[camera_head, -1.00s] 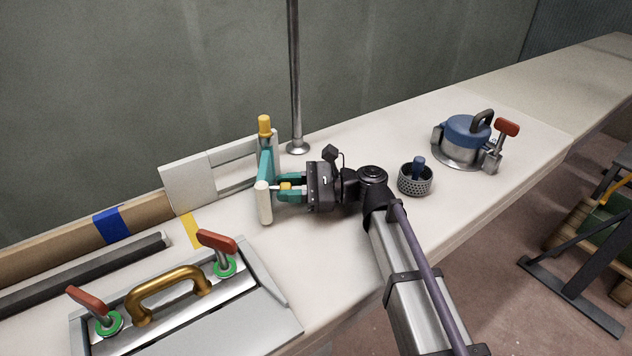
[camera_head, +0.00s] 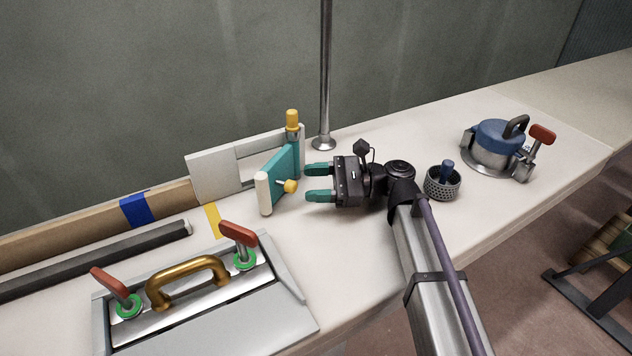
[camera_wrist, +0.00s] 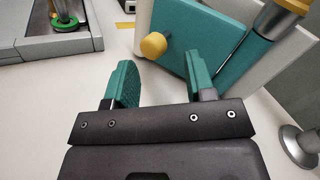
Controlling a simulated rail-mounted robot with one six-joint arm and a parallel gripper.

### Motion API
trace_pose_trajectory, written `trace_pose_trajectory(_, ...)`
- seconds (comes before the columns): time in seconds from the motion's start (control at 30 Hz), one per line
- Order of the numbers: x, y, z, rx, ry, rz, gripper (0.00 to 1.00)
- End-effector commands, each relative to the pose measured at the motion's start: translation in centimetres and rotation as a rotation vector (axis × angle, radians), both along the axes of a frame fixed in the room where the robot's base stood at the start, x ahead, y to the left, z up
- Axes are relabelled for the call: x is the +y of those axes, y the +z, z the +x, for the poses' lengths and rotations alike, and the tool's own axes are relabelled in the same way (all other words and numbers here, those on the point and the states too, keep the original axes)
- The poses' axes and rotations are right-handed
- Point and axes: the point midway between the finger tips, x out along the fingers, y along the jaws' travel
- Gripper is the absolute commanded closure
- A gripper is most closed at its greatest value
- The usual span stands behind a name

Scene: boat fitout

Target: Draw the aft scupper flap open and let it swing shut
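The scupper flap (camera_head: 281,172) is a teal plate with a pale end edge. It stands partly open, angled out from its white frame (camera_head: 211,174), on an upright hinge pin with a yellow cap (camera_head: 292,120). A round yellow knob (camera_head: 291,186) sticks out of its face. My gripper (camera_head: 309,183) is open and empty just right of the knob, with a small gap. In the wrist view, the knob (camera_wrist: 153,45) lies just beyond the two spread teal fingers (camera_wrist: 160,60), and the teal flap face (camera_wrist: 200,38) is behind it.
A grey hatch panel with a brass handle (camera_head: 186,278) and red-handled latches lies front left. A perforated cup (camera_head: 443,184) and a blue-lidded metal pot (camera_head: 497,144) stand to the right. A steel post (camera_head: 325,80) rises behind. A long dark bar (camera_head: 95,260) lies left.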

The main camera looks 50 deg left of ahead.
Motion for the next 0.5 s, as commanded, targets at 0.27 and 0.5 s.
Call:
trace_pose_trajectory(0.27,0.0,0.2,0.0,0.000,-0.001,0.000,0.48)
trace_pose_trajectory(0.5,0.0,4.3,0.0,0.000,-0.001,0.000,0.48)
